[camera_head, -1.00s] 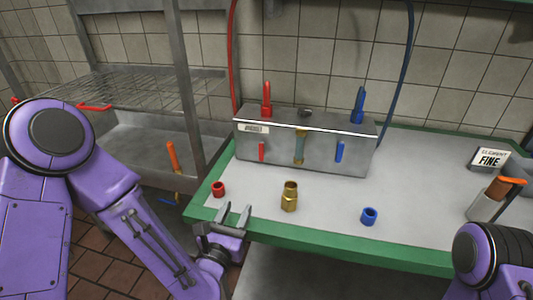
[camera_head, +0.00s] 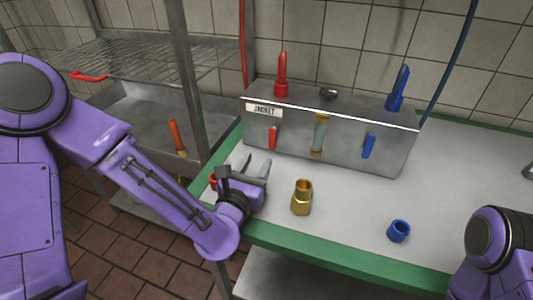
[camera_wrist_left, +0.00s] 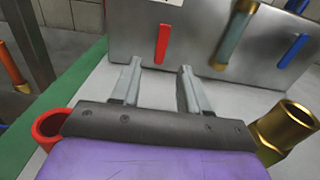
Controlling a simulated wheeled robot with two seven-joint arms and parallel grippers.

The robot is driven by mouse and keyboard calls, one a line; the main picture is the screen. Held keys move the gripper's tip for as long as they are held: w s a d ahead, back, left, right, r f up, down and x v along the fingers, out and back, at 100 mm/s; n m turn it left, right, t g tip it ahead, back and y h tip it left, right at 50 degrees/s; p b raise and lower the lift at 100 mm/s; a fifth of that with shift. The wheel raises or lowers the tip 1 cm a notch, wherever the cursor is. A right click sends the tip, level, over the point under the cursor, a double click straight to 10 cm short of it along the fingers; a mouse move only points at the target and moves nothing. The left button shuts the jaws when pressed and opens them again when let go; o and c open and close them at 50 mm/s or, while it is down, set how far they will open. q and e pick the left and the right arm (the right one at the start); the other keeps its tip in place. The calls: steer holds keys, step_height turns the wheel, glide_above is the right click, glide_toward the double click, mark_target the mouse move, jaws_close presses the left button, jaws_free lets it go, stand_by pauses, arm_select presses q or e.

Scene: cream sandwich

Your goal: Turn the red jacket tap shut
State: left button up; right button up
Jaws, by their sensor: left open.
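The steel box labelled JACKET (camera_head: 264,108) stands on the green-edged bench. Its red tap lever (camera_head: 272,138) is a short upright bar on the left of the front face. The lever also shows upright in the left wrist view (camera_wrist_left: 162,43). My left gripper (camera_head: 255,165) is open and empty over the bench, in front of and below the red lever, apart from it. In the left wrist view the open fingers (camera_wrist_left: 160,85) point at the box, the lever showing beyond and between them. My right arm shows at the lower right; its gripper is out of view.
A blue lever (camera_head: 369,146) and a sight tube (camera_head: 319,133) are on the same box face. A brass fitting (camera_head: 302,198) stands right of my left gripper. A red ring (camera_wrist_left: 48,127) lies close on its left. A blue ring (camera_head: 399,231) lies at the right.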

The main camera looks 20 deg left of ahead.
mark_target(271, 139)
arm_select(q)
steer(key=shift+w+d+r+p, duration=0.1)
steer(key=shift+w+p, duration=0.4)
steer(key=shift+w, duration=0.1)
steer(key=shift+w+d+r+p, duration=0.1)
steer(key=shift+w+p, duration=0.35)
steer(key=shift+w, duration=0.15)
steer(key=w+p, duration=0.1)
steer(key=w, duration=0.4)
steer(key=shift+d+f, duration=0.1)
steer(key=shift+f, duration=0.05)
steer(key=shift+w+f, duration=0.1)
steer(key=shift+w, duration=0.4)
jaws_close()
arm_select(e)
steer(key=shift+d+r, duration=0.15)
steer(key=shift+r, duration=0.4)
